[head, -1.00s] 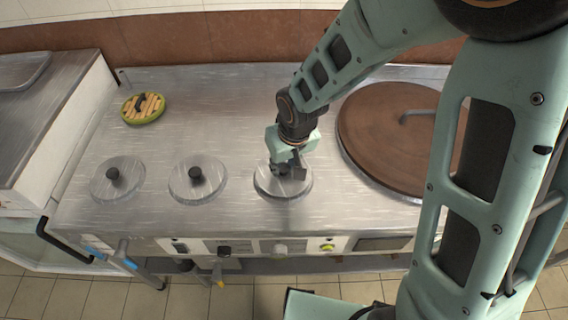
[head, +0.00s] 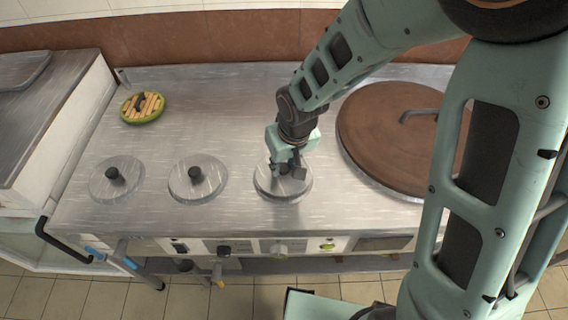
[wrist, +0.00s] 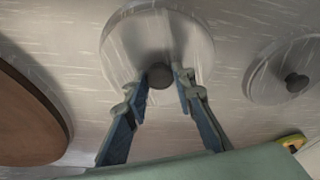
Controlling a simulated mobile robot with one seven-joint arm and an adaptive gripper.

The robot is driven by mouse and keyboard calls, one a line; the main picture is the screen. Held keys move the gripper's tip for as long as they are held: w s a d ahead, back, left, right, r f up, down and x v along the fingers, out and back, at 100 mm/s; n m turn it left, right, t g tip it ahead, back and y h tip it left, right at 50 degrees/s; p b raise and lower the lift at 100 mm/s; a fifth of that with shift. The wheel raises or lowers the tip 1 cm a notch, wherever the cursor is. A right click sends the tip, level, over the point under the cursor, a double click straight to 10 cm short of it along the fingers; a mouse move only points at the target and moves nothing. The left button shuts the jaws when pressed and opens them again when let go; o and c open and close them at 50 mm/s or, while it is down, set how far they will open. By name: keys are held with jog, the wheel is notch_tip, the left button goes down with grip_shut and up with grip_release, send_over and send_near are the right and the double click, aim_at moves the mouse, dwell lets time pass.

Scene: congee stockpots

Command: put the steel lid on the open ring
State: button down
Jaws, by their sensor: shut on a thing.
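The steel lid (head: 284,190) is a round brushed disc with a dark knob, low and flat at the stove top's front middle. It fills the upper middle of the wrist view (wrist: 196,40). Its dark knob (wrist: 160,74) is between the fingertips. My gripper (head: 288,170) is over the lid, its two fingers on either side of the knob, shut on it; the wrist view shows both fingers (wrist: 161,82) close against the knob. No open ring shows; whatever is under the lid is hidden.
Two similar knobbed lids (head: 198,190) (head: 103,187) lie flat to the left. A large brown round cover (head: 385,135) with a handle is to the right. A green-rimmed round trivet (head: 129,115) lies at the back left. Knobs and taps line the front panel (head: 300,246).

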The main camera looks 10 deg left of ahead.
aim_at(289, 181)
jog(key=shift+f+b, duration=0.6)
jog(key=c, duration=1.9)
grip_release()
jog(key=shift+r, duration=0.1)
jog(key=p+v, duration=0.9)
jog(key=v, duration=0.2)
